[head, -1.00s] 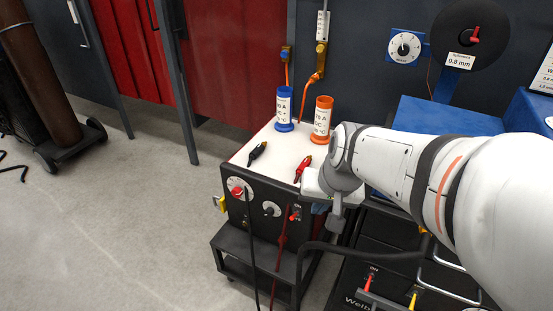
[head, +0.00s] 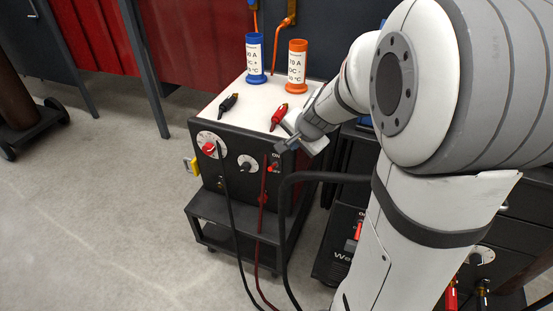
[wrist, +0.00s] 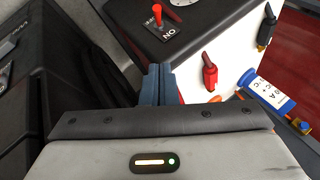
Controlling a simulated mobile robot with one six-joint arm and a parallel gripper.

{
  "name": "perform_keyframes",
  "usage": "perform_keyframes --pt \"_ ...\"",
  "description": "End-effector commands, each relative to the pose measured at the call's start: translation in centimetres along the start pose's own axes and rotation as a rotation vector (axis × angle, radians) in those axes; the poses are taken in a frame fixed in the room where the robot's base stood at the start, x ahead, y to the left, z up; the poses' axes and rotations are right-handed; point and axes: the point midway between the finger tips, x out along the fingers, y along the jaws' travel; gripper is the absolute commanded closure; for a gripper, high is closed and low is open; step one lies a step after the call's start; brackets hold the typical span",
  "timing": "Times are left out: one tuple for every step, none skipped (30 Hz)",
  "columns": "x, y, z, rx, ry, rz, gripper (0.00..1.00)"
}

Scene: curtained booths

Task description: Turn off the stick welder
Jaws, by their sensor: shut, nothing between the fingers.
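The stick welder (head: 225,150) is a black box with a white top on a dark cart, left of my arm in the head view. Its front has a red toggle switch (head: 271,168) by an ON label, a red-centred dial and a second dial. In the wrist view the toggle's red lever (wrist: 172,13) is beyond the fingertips, at the end of its plate away from the word ON; its exact tilt is hard to tell. My gripper (head: 283,146) is shut and empty, close to the welder's front right top edge. Its blue-grey fingers (wrist: 157,80) are together, apart from the switch.
A red clamp (head: 279,117) and a black clamp (head: 229,104) lie on the white top, before blue (head: 255,58) and orange (head: 297,66) labelled cylinders. Cables hang across the front. Another black machine (head: 340,245) stands at right.

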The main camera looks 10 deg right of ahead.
Motion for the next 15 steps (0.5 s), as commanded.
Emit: perform_keyframes --pt "0.4 0.1 0.1 0.000 -0.001 0.001 1.00" --pt "0.7 0.1 0.1 -0.001 -0.001 0.001 1.00" --pt "1.2 0.1 0.1 0.000 -0.001 0.001 1.00" --pt "1.7 0.1 0.1 0.000 -0.002 0.001 1.00" --pt "2.2 0.2 0.1 0.001 -0.003 0.002 1.00" --pt "3.0 0.2 0.2 0.000 -0.003 0.002 1.00" --pt "3.6 0.2 0.2 -0.001 -0.003 0.002 1.00" --pt "4.3 0.3 0.2 0.000 -0.003 0.002 1.00" --pt "5.2 0.3 0.2 0.000 -0.003 0.003 1.00" --pt "5.9 0.3 0.2 0.000 -0.004 0.003 1.00" --pt "6.6 0.3 0.2 0.000 -0.003 0.002 1.00" --pt "7.5 0.3 0.1 0.000 -0.002 0.003 1.00" --pt "8.1 0.3 0.2 0.000 -0.002 0.003 1.00" --pt "8.8 0.3 0.2 0.000 -0.003 0.003 1.00" --pt "9.6 0.3 0.2 0.000 -0.003 0.002 1.00"
